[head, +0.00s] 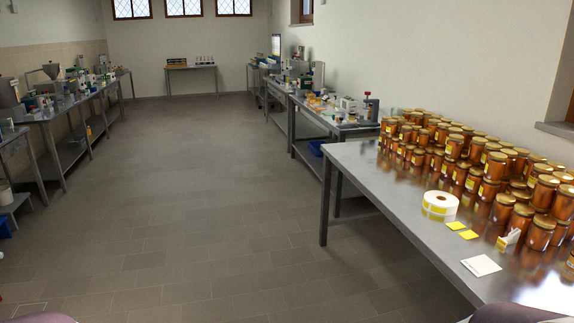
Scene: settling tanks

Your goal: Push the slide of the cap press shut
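I cannot pick out the cap press and its slide for certain from here. A small upright grey device (370,106) with a coloured top stands at the near end of the second steel table on the right; it is too small to tell whether it is the press or how any slide stands. Neither gripper shows; only rounded parts, likely of my own arms, reach in at the bottom edge.
The near right steel table (375,186) holds many amber jars (452,147), a label roll (439,205), yellow cards (468,234) and a white card (481,265). Cluttered workbenches (50,114) line the left wall. The tiled floor (190,180) between is clear to the far table (191,67).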

